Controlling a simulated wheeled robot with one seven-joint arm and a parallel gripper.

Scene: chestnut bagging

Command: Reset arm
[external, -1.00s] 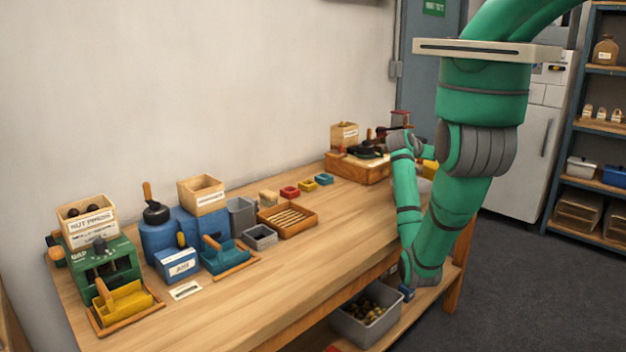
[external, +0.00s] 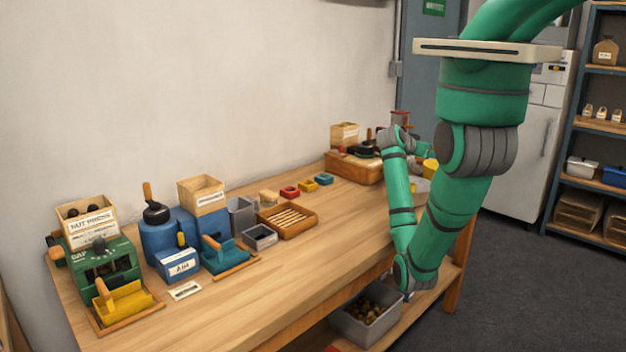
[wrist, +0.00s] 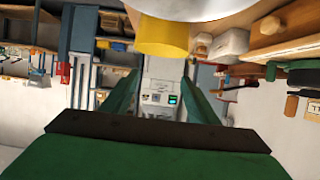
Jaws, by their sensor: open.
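My gripper (wrist: 158,85) shows in the wrist view as two green fingers spread apart, with nothing held between them. A pale panel with a small lit display shows beyond the gap. In the external view, my green arm bends down beside the bench edge and back up to the wrist. My gripper (external: 425,149) is there at the bench's far right end, partly hidden behind my upper arm.
The wooden bench (external: 290,285) holds a green nut press (external: 105,270), blue containers, a slatted wooden tray (external: 288,220) and small coloured boxes. A yellow container (wrist: 163,38) is close above the fingers in the wrist view. A grey bin (external: 350,327) sits underneath.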

